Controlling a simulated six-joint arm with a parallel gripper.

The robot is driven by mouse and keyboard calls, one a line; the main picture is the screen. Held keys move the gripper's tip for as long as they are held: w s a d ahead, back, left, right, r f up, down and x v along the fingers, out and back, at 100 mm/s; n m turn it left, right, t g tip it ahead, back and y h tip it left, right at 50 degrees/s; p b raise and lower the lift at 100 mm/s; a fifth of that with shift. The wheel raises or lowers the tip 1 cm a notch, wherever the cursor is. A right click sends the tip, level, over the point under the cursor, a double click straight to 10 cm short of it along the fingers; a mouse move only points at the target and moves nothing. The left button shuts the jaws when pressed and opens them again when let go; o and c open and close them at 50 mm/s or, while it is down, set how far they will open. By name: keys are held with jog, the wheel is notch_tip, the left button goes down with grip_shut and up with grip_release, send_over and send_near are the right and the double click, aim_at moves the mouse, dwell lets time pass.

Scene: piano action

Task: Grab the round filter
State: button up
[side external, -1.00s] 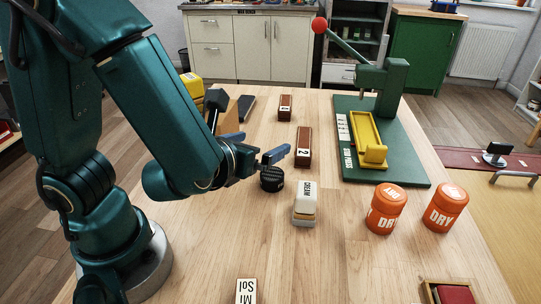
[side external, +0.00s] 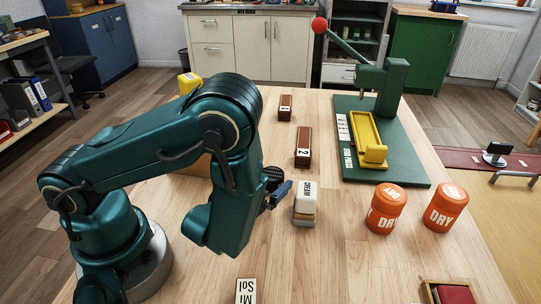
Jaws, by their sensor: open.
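A small black round piece (side external: 273,174), which looks like the round filter, sits on the wooden table left of the cream block. It is partly hidden behind my gripper. My gripper (side external: 280,194) is low over the table with its blue fingers pointing right, in front of the black piece in this view. It is open, and I see nothing held. I cannot tell whether the fingers touch the black piece.
The cream block (side external: 305,203) stands close to the right of my gripper. Brown numbered blocks (side external: 303,147) lie behind. Two orange DRY jars (side external: 386,208) and a green press (side external: 391,165) are at right.

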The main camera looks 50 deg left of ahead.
jog(key=shift+x, duration=1.1)
jog(key=c, duration=1.4)
jog(key=shift+r, duration=0.2)
